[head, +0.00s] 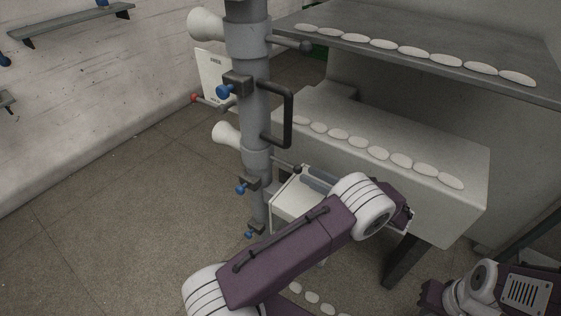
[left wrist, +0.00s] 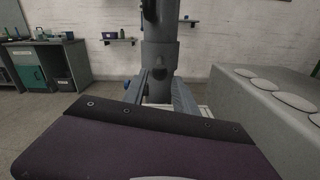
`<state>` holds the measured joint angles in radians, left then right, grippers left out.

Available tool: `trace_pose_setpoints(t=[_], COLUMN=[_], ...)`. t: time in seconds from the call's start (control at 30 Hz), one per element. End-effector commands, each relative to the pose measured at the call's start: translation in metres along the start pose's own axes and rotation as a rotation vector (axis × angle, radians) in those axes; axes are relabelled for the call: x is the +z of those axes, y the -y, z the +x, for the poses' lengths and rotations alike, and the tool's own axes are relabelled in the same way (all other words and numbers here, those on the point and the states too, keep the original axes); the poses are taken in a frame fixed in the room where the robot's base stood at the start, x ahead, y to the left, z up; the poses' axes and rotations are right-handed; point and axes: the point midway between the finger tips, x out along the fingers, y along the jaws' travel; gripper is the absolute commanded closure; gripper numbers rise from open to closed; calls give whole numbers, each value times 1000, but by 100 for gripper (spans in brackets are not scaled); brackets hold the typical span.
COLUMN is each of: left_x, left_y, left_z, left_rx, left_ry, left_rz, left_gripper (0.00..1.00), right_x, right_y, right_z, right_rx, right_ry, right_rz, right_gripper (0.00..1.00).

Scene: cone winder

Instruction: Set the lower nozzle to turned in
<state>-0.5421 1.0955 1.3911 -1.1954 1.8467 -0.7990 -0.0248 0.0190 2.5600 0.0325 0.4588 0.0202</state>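The lower nozzle (head: 225,132) is a pale flared cone on the grey column (head: 256,115). It points left, away from the machine bench. Its collar (head: 257,162) carries a dark rod with a ball end (head: 297,169) that points right. My left gripper (head: 312,177) is at the right of the column, close to this ball end, partly hidden by my own arm. In the left wrist view its two blue-grey fingers (left wrist: 160,92) stand apart, with the column beyond them. I cannot tell whether they touch the rod. Of my right arm only links show at the lower right.
An upper nozzle (head: 206,24) also points left, with its own ball-ended rod. A dark handle (head: 288,118) and blue knobs (head: 224,91) stick out of the column. A bench (head: 440,150) with several white oval pieces is at the right. The floor at the left is clear.

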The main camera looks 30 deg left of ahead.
Motion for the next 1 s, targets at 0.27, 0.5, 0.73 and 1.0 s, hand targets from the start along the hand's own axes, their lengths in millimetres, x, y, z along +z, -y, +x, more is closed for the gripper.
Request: trace_pose_setpoints(t=[0.27, 0.5, 0.73, 1.0], left_x=[1, 0, 0, 0], left_y=[-2, -1, -1, -1], left_z=[68, 103, 108, 108], left_rx=[6, 3, 1, 1], left_ry=[-1, -2, -1, -1], left_rz=[2, 0, 0, 0], left_gripper=[66, 66, 66, 100], right_x=[0, 0, 0, 0], right_y=[0, 0, 0, 0], right_z=[-3, -4, -4, -4], right_rx=[0, 0, 0, 0], right_ry=[0, 0, 0, 0], right_rz=[0, 0, 0, 0], right_gripper=[100, 100, 100, 100])
